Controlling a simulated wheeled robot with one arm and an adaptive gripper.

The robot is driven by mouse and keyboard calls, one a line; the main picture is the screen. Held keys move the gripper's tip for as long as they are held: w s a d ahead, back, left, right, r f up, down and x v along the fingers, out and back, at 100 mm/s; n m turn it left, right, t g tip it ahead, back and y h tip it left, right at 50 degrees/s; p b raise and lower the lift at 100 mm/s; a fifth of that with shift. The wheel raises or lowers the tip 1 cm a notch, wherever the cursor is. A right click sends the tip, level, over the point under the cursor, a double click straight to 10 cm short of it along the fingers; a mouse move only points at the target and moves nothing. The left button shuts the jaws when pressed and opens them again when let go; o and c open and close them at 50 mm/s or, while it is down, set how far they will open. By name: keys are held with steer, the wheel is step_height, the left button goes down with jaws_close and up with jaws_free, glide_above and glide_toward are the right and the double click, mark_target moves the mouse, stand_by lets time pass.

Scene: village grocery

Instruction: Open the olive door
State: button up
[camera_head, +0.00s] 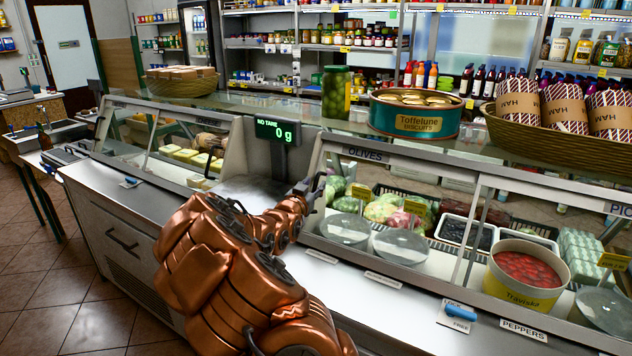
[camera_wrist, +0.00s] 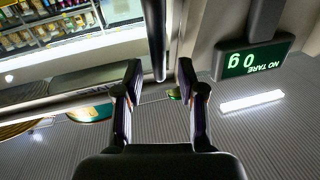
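The olive door is the slanted glass front panel (camera_head: 398,183) under the "OLIVES" label (camera_head: 365,154) on the counter case, in the middle of the head view. It looks shut. Tubs and trays show through it. My gripper (camera_head: 314,188) is at the panel's left edge, below the scale display. In the wrist view my gripper (camera_wrist: 159,76) has its two fingers apart. A dark upright bar (camera_wrist: 156,40) shows beyond and between the fingertips. I cannot tell whether the bar is the door's handle or touches the fingers.
The scale display (camera_head: 278,131), reading 0 g, stands close to my gripper; it also shows in the wrist view (camera_wrist: 254,60). A green jar (camera_head: 336,92), a biscuit tin (camera_head: 414,119) and a basket (camera_head: 560,140) stand on the glass top. The steel ledge in front is mostly clear.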

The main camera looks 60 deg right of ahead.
steer(key=shift+x, duration=1.25)
jaws_close()
